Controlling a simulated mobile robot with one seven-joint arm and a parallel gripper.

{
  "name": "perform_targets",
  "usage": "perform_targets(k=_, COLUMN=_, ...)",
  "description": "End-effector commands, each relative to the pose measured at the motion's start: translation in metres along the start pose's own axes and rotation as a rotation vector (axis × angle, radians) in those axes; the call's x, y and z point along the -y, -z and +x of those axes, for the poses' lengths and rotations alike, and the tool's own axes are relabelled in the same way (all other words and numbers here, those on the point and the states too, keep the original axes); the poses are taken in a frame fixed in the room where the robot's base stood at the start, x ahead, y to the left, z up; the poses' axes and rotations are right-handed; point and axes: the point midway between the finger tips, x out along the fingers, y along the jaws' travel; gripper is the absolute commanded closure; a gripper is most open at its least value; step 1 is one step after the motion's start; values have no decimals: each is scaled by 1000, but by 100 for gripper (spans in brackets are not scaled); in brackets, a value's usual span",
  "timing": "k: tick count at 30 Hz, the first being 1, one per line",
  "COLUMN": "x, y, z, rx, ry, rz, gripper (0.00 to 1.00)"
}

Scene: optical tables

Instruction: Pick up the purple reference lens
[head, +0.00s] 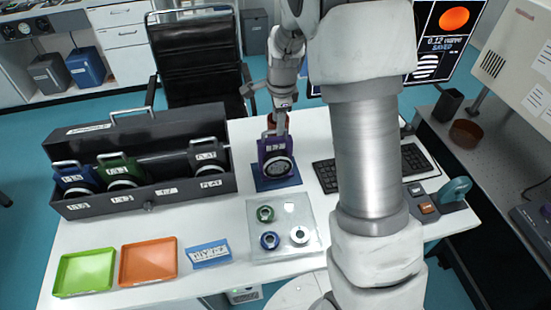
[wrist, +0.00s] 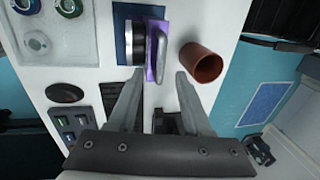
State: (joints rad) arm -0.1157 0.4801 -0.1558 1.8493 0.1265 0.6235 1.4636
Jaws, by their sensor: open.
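The purple reference lens (head: 276,158) stands upright on a small blue mat (head: 272,183) on the white table in the head view. In the wrist view the purple lens (wrist: 152,48) shows from above, with a dark round barrel on its left and a grey handle on its right. My gripper (wrist: 158,78) is open and empty, its fingertips just short of the lens in that picture. In the head view my gripper (head: 280,120) is above and behind the lens, its fingertips partly hidden. I cannot tell whether it touches the lens.
A reddish-brown cup (wrist: 206,64) stands close by the right fingertip. A dark case (head: 140,195) with several lenses is at the left. A clear plate (head: 284,243) with small round parts, green (head: 83,271) and orange (head: 148,261) trays, and a keyboard (head: 325,176) share the table.

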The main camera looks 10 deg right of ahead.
Motion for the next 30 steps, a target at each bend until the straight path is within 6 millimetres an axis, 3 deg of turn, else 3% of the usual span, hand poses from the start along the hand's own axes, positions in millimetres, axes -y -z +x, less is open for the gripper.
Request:
perform_targets(k=10, x=0, y=-3, z=46, rx=0, ry=-3, rz=2, gripper=50)
perform_targets(k=19, x=1, y=-3, z=51, rx=0, ry=0, rz=0, gripper=50)
perform_targets(k=20, x=1, y=-3, z=51, rx=0, ry=0, rz=0, gripper=52)
perform_targets(k=28, x=1, y=-3, z=51, rx=0, ry=0, rz=0, gripper=100)
perform_targets(k=30, x=1, y=-3, z=51, rx=0, ry=0, rz=0, gripper=100)
